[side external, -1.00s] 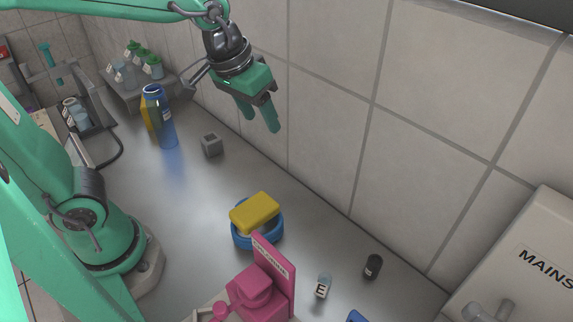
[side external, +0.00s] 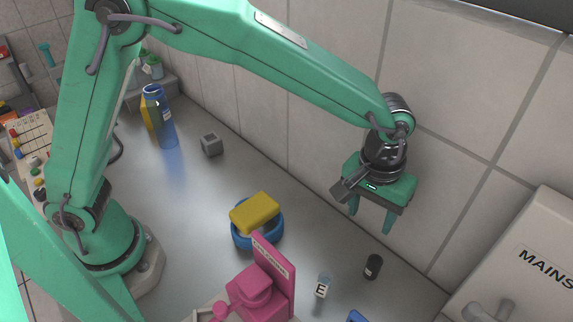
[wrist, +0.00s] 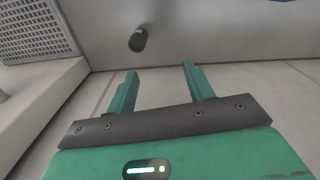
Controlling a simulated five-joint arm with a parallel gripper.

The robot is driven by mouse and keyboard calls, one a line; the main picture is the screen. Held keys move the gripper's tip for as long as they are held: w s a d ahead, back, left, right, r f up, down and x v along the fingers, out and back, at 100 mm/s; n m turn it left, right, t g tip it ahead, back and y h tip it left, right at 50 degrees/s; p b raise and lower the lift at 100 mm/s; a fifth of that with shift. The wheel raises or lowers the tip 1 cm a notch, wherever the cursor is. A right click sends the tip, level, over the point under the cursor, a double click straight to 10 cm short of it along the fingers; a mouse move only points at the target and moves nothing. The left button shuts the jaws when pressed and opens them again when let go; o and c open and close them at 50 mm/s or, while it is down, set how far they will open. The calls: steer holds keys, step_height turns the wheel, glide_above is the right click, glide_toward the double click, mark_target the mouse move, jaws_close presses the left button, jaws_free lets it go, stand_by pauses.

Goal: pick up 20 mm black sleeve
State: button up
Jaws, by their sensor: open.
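The black sleeve (side external: 373,267) is a small dark cylinder with a pale mark, standing on the grey bench near the tiled wall in the side view. It also shows in the wrist view (wrist: 138,40), beyond my fingertips and a little left of the middle between them. My gripper (side external: 370,220) is open and empty, above the bench and higher than the sleeve. Its two green fingers (wrist: 158,68) show apart in the wrist view, with a clear gap to the sleeve.
A small bottle marked E (side external: 323,286) stands left of the sleeve. A pink stand (side external: 272,278), a blue ring-shaped dish (side external: 257,238) with a yellow sponge (side external: 255,211), a grey cube (side external: 211,144) and a blue bottle (side external: 160,115) stand further left. The MAINS box (side external: 530,270) is at right.

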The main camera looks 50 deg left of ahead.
glide_above(376, 260)
steer(key=f, duration=0.4)
steer(key=shift+d+f, duration=0.2)
steer(key=shift+f, duration=0.1)
steer(key=shift+f, duration=1.15)
steer(key=shift+f, duration=0.15)
steer(key=shift+a+f, duration=0.2)
steer(key=shift+f, duration=2.25)
steer(key=shift+s, duration=0.1)
steer(key=c, duration=1)
